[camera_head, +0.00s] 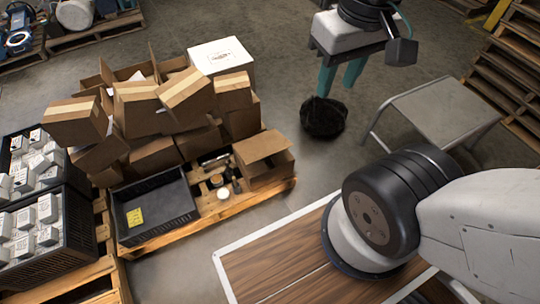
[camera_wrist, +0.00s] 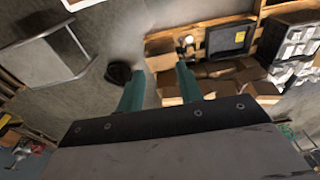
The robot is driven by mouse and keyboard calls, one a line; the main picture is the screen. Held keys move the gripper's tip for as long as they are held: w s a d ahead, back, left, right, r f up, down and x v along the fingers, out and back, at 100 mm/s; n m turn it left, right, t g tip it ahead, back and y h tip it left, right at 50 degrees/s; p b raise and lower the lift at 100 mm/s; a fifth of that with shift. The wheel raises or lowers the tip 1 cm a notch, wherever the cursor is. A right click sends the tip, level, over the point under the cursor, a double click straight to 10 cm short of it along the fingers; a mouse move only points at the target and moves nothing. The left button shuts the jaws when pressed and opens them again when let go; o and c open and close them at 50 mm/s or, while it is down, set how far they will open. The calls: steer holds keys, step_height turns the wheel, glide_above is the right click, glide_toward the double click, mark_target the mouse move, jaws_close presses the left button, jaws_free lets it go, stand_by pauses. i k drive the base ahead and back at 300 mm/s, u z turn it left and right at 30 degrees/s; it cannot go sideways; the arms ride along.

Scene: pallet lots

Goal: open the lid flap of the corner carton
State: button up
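The corner carton (camera_head: 272,176) is a small brown box at the right corner of the wooden pallet. Its lid flap (camera_head: 261,146) is a flat brown panel over the top; I cannot tell exactly how far it is raised. In the wrist view the carton (camera_wrist: 160,62) appears beyond the fingertips. My gripper (camera_head: 337,90) has two teal fingers, pointing down and apart with nothing between them. It is up and to the right of the carton, not touching it. The fingers also show apart in the wrist view.
Heaped cartons (camera_head: 155,120) and a black crate (camera_head: 160,207) share the pallet (camera_head: 215,207) with the corner carton. A black bag (camera_head: 324,118) lies on the floor below my gripper. A grey table (camera_head: 440,108) stands right. Bare floor lies between the pallet and bag.

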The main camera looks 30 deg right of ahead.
mark_target(251, 150)
steer(key=u, duration=1.1)
steer(key=k, duration=0.6)
steer(key=z, duration=1.15)
steer(key=i, duration=0.45)
steer(key=u, duration=0.05)
